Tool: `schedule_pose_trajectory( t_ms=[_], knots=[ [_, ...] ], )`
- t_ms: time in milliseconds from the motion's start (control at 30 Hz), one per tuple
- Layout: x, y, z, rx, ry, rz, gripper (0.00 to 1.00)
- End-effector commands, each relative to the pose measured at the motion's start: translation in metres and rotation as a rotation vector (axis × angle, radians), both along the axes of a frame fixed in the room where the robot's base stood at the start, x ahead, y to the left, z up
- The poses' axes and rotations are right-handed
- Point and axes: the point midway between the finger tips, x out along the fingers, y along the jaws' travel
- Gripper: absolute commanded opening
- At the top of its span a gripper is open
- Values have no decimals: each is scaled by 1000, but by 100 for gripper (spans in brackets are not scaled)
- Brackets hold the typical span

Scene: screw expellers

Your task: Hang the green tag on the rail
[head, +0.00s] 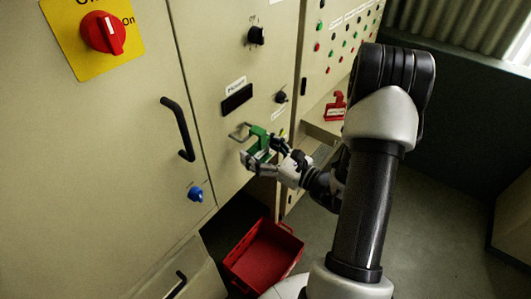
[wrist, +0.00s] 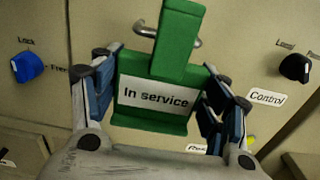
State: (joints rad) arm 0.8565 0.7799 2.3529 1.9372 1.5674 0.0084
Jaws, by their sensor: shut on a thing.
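The green tag (wrist: 155,121) has a white "In service" label and an upright green hook part; it also shows in the head view (head: 259,141). My gripper (wrist: 158,110) has its blue-padded fingers on both sides of the tag and is shut on it; in the head view my gripper (head: 264,155) is in front of the cabinet. The rail (wrist: 193,40) is a metal bar, partly hidden behind the top of the tag; in the head view the rail (head: 238,133) shows just left of the tag. I cannot tell whether the tag touches the rail.
A red tag (head: 336,107) is on the panel at right. A red bin (head: 263,257) stands on the floor below. A blue knob (head: 195,194), a black knob (head: 256,36) and a black door handle (head: 178,129) stick out from the cabinet.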

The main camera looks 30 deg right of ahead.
Motion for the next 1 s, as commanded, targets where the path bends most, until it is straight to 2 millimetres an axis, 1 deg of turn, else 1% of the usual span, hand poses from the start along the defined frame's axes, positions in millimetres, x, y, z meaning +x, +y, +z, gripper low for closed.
schedule_pose_trajectory(
  t_ms=[367,433,600,1000],
  knots=[
    [27,11,-1,0,-1,2,44],
    [26,10,-8,1,-1,0,44],
    [26,10,-14,0,-1,0,44],
    [26,10,-16,-1,-1,0,44]
  ],
)
